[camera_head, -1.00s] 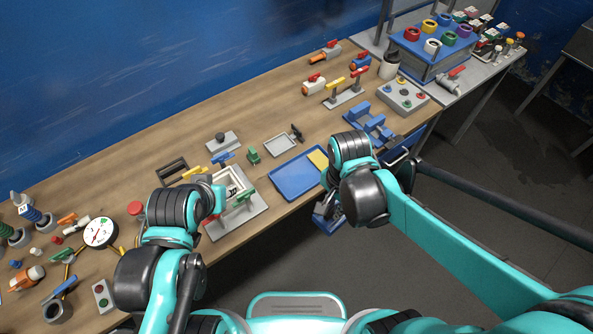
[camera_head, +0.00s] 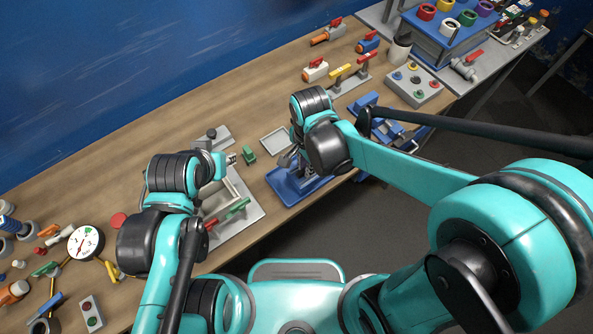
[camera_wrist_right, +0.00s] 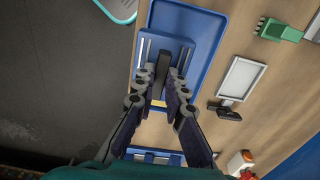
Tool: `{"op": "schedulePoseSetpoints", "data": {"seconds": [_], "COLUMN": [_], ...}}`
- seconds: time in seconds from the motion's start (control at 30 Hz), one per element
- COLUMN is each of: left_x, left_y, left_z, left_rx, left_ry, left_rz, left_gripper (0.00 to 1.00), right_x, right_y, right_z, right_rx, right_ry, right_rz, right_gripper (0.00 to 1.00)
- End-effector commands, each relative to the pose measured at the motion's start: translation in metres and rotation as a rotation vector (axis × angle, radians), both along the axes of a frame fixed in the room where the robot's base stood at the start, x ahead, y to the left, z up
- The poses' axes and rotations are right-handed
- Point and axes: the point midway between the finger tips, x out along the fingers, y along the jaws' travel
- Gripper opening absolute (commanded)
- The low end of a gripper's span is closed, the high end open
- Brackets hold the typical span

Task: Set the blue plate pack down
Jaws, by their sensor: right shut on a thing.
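My right gripper (camera_wrist_right: 162,76) is shut on the dark handle of the blue plate pack (camera_wrist_right: 146,50), a blue frame with pale slats. In the wrist view the pack overlaps the blue tray (camera_wrist_right: 205,22) and juts past its left edge. I cannot tell whether it touches the tray. In the head view my right gripper (camera_head: 299,160) points down over the tray (camera_head: 284,191), and the arm and fingers hide much of the pack. My left gripper (camera_head: 231,158) is off to the left above a grey fixture; its finger opening is unclear.
A pale small tray (camera_head: 275,142) and a green block (camera_head: 248,157) lie beside the blue tray. A blue stand (camera_head: 377,120) is to the right, near the table's front edge. Valves (camera_head: 316,70) stand behind. The floor beyond the front edge is open.

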Motion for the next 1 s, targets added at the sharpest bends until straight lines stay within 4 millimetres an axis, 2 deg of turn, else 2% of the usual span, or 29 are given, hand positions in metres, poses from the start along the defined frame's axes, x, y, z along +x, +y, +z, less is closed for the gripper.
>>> {"op": "schedulePoseSetpoints", "data": {"seconds": [0.03,0.2,0.37,0.6,1.0], "left_x": [0.000,0.000,0.000,0.000,0.000], "left_y": [0.000,0.000,0.000,0.000,0.000], "left_z": [-0.005,-0.010,-0.013,-0.026,-0.030], "left_rx": [0.000,0.000,0.000,0.000,0.000], "left_ry": [0.000,0.000,0.000,0.000,0.000], "left_rz": [0.000,0.000,0.000,0.000,0.000], "left_gripper": [0.32,0.32,0.32,0.32,0.32], "right_x": [0.007,0.020,0.022,0.022,0.022], "right_y": [0.008,0.024,0.027,0.026,0.026], "right_z": [-0.009,-0.019,-0.028,-0.061,-0.066], "right_rx": [0.000,0.000,0.000,0.000,0.000], "right_ry": [0.000,0.000,0.000,0.000,0.000], "right_rz": [0.002,0.000,-0.001,-0.001,-0.001], "right_gripper": [0.00,0.00,0.00,0.00,0.00]}}
